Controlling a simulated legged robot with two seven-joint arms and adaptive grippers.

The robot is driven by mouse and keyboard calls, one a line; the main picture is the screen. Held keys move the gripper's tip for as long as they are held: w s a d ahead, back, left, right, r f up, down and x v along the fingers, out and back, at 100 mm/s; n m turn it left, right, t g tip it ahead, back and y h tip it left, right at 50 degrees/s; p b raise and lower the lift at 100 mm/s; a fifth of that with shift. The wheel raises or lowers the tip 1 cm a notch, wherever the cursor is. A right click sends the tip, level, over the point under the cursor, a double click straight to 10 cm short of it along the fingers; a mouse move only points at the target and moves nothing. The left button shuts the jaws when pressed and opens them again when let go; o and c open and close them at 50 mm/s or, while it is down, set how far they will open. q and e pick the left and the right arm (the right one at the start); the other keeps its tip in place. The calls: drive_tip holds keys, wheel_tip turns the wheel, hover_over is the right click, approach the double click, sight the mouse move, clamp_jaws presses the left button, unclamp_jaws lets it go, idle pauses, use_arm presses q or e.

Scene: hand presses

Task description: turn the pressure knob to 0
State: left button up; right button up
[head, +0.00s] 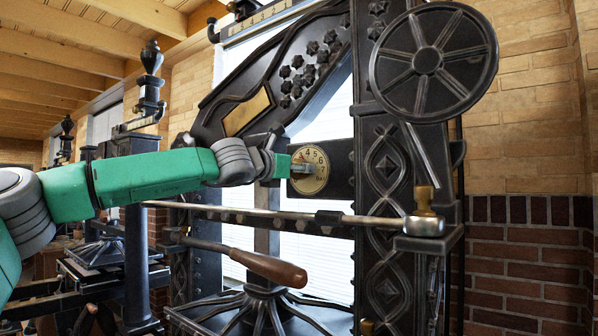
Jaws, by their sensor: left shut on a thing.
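The pressure knob is a round cream dial (318,176) with dark numerals, set on the dark crossbar of the near hand press (387,190). Numerals around 4 to 7 show on its upper and right side. My left gripper (296,170), at the end of the green arm from the left, is at the dial's left side, shut on the knob. The gripper covers the dial's left part, so the pointer and the 0 cannot be made out. My right gripper is not in view.
A long metal bar (330,217) with a steel end runs across below the dial. A wooden-handled lever (268,267) sits lower. A spoked wheel (433,62) is at the upper right. Another press (133,190) stands behind my left arm.

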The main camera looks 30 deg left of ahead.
use_arm(q)
drive_tip(key=shift+f+n+b, duration=0.15)
drive_tip(key=shift+n+b, duration=0.15)
drive_tip(key=shift+n, duration=0.2)
drive_tip(key=shift+a+n, duration=0.1)
drive_tip(key=shift+n, duration=0.3)
drive_tip(key=shift+f+n+b, duration=0.1)
drive_tip(key=shift+n+b, duration=0.95)
drive_tip(key=shift+n, duration=0.25)
drive_tip(key=n+b, duration=0.3)
drive_tip(key=n, duration=0.2)
drive_tip(key=shift+a+f+b, duration=0.1)
drive_tip(key=shift+a+b, duration=0.05)
drive_tip(key=shift+b, duration=0.15)
drive_tip(key=n+b, duration=0.3)
drive_tip(key=n, duration=0.2)
drive_tip(key=shift+w+f+n+b, duration=0.1)
drive_tip(key=shift+f+n+b, duration=0.05)
drive_tip(key=shift+n+b, duration=1.1)
drive_tip(key=shift+n, duration=0.35)
drive_tip(key=shift+f+n+b, duration=0.1)
drive_tip(key=shift+n+b, duration=0.5)
drive_tip(key=shift+n, duration=0.2)
